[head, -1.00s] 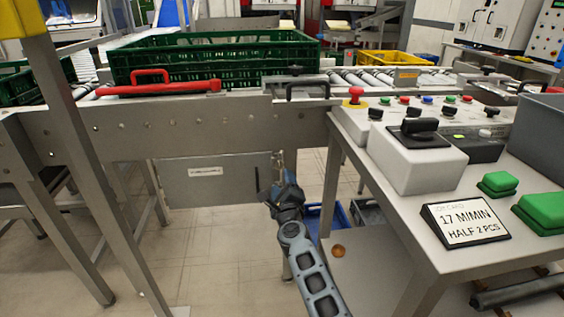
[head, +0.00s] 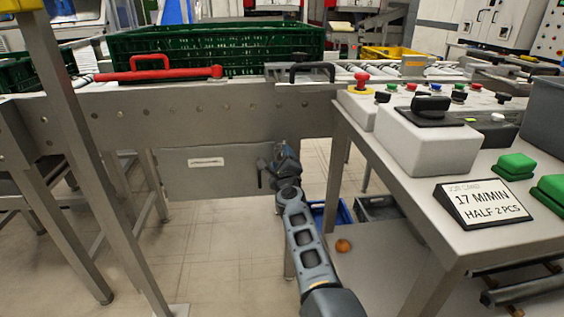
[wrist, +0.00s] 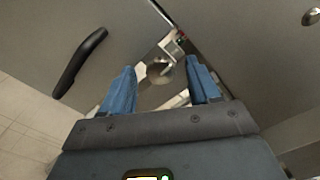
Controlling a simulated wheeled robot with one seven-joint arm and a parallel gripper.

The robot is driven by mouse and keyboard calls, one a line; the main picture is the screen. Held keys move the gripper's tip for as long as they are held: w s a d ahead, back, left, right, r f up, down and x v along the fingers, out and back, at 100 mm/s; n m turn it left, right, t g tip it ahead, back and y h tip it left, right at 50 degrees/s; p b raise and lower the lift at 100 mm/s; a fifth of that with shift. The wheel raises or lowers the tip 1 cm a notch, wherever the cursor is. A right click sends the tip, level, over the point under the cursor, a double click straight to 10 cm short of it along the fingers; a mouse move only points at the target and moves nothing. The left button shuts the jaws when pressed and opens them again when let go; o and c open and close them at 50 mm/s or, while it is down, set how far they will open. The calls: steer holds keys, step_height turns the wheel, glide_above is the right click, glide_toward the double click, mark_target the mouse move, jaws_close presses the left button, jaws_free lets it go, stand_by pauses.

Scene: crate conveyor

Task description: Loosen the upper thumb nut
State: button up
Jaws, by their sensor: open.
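My gripper (wrist: 163,72) is open in the wrist view, with its two blue fingers apart and nothing held between them. Beyond the fingertips, in the gap, is a metal bracket with a small rounded metal part (wrist: 165,72), which may be the upper thumb nut. It is small, and I cannot tell whether the fingers touch it. In the head view my gripper (head: 285,152) is below the conveyor side rail, at the right end of a grey hanging panel (head: 205,180). No thumb nut can be made out there, where my arm covers the spot.
A black handle (wrist: 80,62) is on a grey panel left of the fingers. The conveyor rail (head: 210,115) runs above my gripper. The control table (head: 400,200) stands close on the right. Green crates (head: 215,50) sit on the conveyor. Open floor lies left of my arm.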

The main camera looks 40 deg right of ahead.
steer(key=shift+c, duration=0.4)
steer(key=c, duration=1)
steer(key=shift+o, duration=0.2)
steer(key=n+p, duration=0.1)
steer(key=n, duration=0.3)
steer(key=shift+n, duration=0.3)
steer(key=n+p, duration=0.1)
steer(key=n, duration=0.3)
steer(key=shift+n+p, duration=0.3)
steer(key=shift+p, duration=0.1)
steer(key=n+p, duration=0.1)
steer(key=n, duration=0.3)
steer(key=shift+f+n, duration=0.15)
steer(key=shift+n, duration=0.15)
steer(key=shift+f+n+p, duration=0.1)
steer(key=shift+n+p, duration=0.6)
steer(key=shift+n, duration=1.3)
